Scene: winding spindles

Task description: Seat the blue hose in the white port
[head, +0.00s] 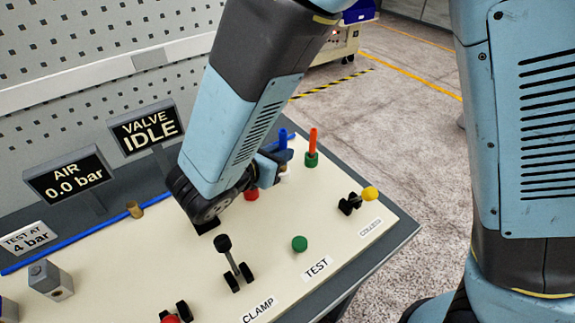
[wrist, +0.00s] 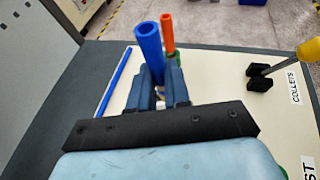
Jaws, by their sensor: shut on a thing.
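The blue hose (head: 283,137) stands upright in my gripper (head: 275,160), at the far right of the panel in the head view. In the wrist view the blue hose (wrist: 149,45) rises between the two blue fingers of my gripper (wrist: 154,84), which are shut on it. A small white piece, likely the white port (head: 285,171), shows just below the fingers in the head view. The fingers hide the hose's lower end, so I cannot tell whether it is in the port or above it.
An orange hose (head: 313,141) stands upright in a green port (head: 311,160) close to the right. A red piece (head: 251,194) sits beside my wrist. A yellow-knobbed lever (head: 370,194), a black-knobbed clamp lever (head: 224,243) and a green button (head: 299,243) stand nearer. The signs read IDLE and 0.0 bar.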

